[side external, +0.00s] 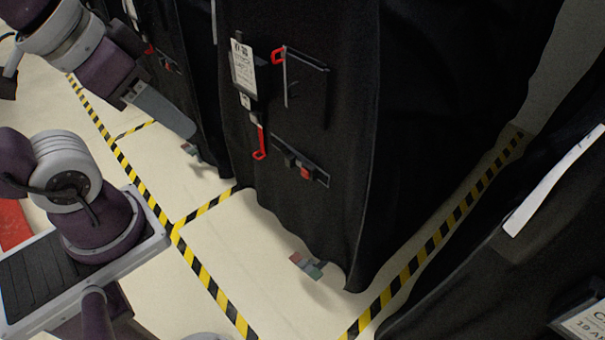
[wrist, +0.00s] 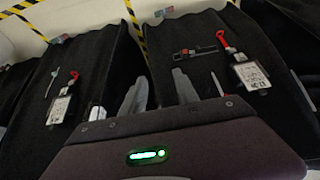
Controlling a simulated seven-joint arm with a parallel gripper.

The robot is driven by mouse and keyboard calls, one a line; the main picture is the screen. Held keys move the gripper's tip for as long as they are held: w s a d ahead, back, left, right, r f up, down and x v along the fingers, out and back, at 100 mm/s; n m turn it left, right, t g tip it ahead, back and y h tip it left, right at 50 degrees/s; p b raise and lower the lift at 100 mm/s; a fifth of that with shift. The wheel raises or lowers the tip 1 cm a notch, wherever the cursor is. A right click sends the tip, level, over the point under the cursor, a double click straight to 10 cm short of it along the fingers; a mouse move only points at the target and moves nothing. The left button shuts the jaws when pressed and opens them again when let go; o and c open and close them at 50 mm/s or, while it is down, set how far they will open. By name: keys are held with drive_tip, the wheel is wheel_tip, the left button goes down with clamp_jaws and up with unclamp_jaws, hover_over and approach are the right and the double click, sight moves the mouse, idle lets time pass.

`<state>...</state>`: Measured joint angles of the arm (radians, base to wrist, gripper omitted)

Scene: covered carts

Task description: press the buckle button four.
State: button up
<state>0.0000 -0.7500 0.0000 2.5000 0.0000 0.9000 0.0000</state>
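A dark buckle with a red button (side external: 306,172) is on the front of the black-covered cart (side external: 330,215) in the side external view. The same cart front seems to show in the wrist view, with a buckle (wrist: 195,52) near the top. Another buckle (side external: 167,62) is on the cart to its left. I see no numbers that tell which button is four. My gripper (wrist: 158,82) is open and empty, its two grey fingers apart. In the side external view my gripper (side external: 182,126) is left of the middle cart, apart from the buckle.
A label card (side external: 243,68) and red straps (side external: 261,142) hang on the middle cart. Another black-covered cart (side external: 520,265) stands at the right. Yellow-black tape (side external: 205,278) marks the pale floor. Small coloured blocks (side external: 307,265) lie at the cart's foot.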

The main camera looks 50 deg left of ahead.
clamp_jaws()
idle(1.8)
